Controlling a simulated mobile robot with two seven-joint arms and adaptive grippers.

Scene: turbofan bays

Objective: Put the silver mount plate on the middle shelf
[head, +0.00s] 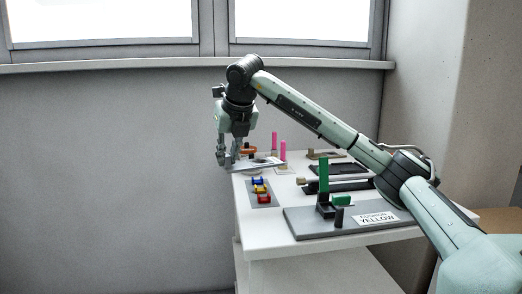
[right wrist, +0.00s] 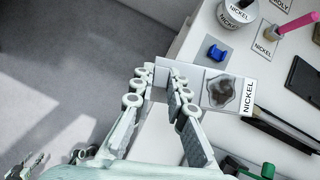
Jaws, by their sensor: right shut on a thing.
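My right gripper (head: 232,162) is at the far left corner of the white cart's top. It is shut on a flat silver-grey plate (head: 262,163), gripped at one end. In the right wrist view the fingers (right wrist: 155,97) close on the plate, which also shows there (right wrist: 229,94), with a dark grey patch and a NICKEL label. The plate reaches from the fingers over the cart top; whether it touches the top I cannot tell. A lower white shelf (head: 320,272) shows under the cart top, with no things seen on it.
The cart top (head: 268,222) bears a panel with blue, yellow and red blocks (head: 262,198), pink posts (head: 275,142), dark trays and a grey board (head: 300,224) with a green post and a YELLOW label. Open floor lies left of the cart.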

